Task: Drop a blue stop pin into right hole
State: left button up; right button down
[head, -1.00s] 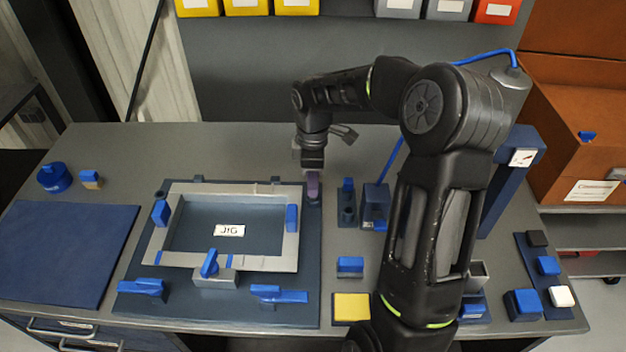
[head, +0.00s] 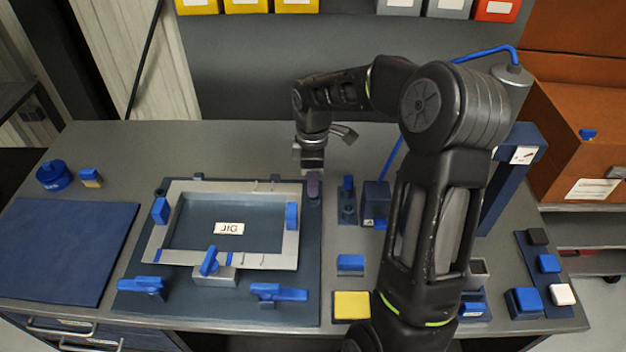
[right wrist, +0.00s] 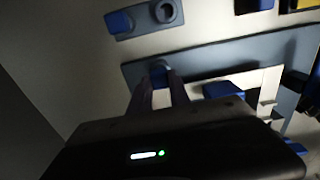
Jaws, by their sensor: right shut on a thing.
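My right gripper (head: 313,190) points down at the back right corner of the dark jig plate (head: 308,255). In the right wrist view its fingers (right wrist: 160,92) are shut on a blue stop pin (right wrist: 158,70), whose blue top shows between the fingertips. The pin is at the plate's corner; its lower end and the right hole are hidden, so I cannot tell how deep it sits. My left gripper is not in view.
A light frame (head: 235,262) labelled JIG lies on the plate, with blue clamps (head: 278,292) around it. A dark blue block (head: 375,203) stands right of the pin holder. A yellow block (head: 351,305) lies in front. A blue mat (head: 65,250) is at left.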

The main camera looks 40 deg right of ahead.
jog(key=c, duration=1.1)
grip_release()
jog(key=shift+c, duration=0.2)
jog(key=shift+o, duration=0.3)
jog(key=o, duration=0.3)
jog(key=shift+o, duration=0.2)
jog(key=shift+r+p, duration=2.7)
jog(key=shift+r, duration=0.8)
